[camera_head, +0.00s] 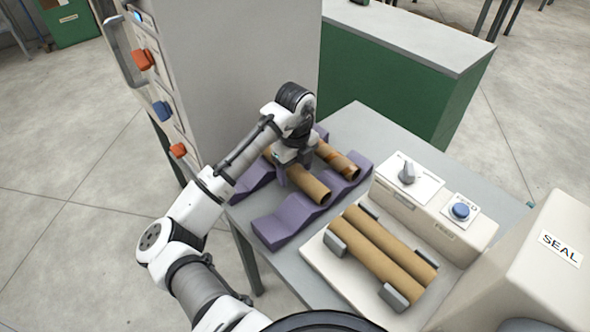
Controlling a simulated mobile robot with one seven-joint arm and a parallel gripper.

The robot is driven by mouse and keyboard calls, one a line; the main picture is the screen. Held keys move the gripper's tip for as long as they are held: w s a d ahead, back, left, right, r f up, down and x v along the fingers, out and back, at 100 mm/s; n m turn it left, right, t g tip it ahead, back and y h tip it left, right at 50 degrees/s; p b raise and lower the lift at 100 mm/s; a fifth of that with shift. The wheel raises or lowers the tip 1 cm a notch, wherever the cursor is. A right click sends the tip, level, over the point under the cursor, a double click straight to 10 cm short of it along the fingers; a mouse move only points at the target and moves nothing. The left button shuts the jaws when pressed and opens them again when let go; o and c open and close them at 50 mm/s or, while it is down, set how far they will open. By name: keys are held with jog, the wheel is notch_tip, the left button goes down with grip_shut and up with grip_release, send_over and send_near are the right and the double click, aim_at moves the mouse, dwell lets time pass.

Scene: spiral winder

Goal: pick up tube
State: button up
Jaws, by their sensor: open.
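Two brown cardboard tubes lie side by side across purple wavy cradles (283,222) on the grey table. My gripper (290,172) is over the left tube (308,185), with its fingers pointing down around or beside it. The jaws are open, and the arm hides part of this tube. The right tube (345,163) lies just to the right of my gripper. I cannot tell whether the fingers touch either tube. Two more brown tubes (378,258) lie together in a white machine tray between grey end blocks.
A beige control box (433,215) with a dark knob and blue button stands behind the tray. A beige SEAL machine (530,265) is at the right. A tall grey cabinet (240,75) rises behind my arm. A green counter (390,80) stands behind the table.

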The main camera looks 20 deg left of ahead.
jog(key=shift+c, duration=0.4)
jog(key=c, duration=1)
jog(key=shift+r, duration=0.1)
